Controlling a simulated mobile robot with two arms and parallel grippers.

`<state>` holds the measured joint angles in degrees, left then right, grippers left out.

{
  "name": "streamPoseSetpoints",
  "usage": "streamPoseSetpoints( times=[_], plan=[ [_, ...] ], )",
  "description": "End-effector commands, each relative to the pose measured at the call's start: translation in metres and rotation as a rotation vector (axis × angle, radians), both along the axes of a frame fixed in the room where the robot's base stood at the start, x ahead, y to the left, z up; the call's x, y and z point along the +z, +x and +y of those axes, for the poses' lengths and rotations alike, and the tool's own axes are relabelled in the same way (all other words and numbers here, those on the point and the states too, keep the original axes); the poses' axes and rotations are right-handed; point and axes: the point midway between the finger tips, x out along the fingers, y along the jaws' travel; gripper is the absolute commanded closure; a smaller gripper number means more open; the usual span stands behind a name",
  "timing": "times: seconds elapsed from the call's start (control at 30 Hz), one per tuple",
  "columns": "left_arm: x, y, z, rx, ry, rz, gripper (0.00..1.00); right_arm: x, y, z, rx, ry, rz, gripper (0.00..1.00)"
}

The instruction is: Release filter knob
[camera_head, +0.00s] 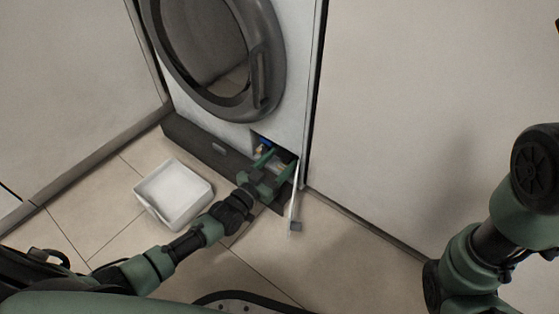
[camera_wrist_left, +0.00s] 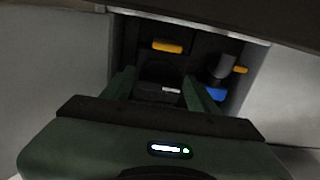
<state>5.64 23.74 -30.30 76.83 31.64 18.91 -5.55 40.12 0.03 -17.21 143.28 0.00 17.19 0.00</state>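The washing machine (camera_head: 215,128) has an opening (camera_head: 262,140) at its lower right. My left gripper (camera_head: 274,159) reaches into this opening. In the left wrist view, the two green fingers of my left gripper (camera_wrist_left: 160,91) stand wide apart. A dark, round shape that looks like the filter knob (camera_wrist_left: 158,72) lies between and beyond the fingertips. No clear contact with the fingers shows, and its turn position is hard to tell in the shadow. The head view does not show the knob clearly. My right gripper is out of view.
A white flap (camera_head: 294,195) hangs open by the opening. A white tray (camera_head: 151,207) sits on the tiled floor. Inside the opening are a yellow part (camera_wrist_left: 167,46), a grey hose-like part (camera_wrist_left: 222,66) and a blue part (camera_wrist_left: 215,94). A pale wall (camera_head: 400,110) rises at right.

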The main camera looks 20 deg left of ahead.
Motion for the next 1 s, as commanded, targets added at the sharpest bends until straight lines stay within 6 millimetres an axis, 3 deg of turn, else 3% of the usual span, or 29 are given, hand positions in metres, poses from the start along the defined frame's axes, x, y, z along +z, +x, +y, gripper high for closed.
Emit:
streamPoseSetpoints(
  times=[0.33,0.73,1.0],
  plan=[
    [0.001,-0.004,0.001,0.0,0.003,0.001,0.4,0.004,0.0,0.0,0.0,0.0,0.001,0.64],
    [0.002,-0.061,0.022,0.0,0.002,0.003,0.4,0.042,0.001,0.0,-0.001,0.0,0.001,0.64],
    [0.0,-0.074,0.027,0.0,0.001,0.001,0.4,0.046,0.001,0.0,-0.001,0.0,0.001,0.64]
  ],
)
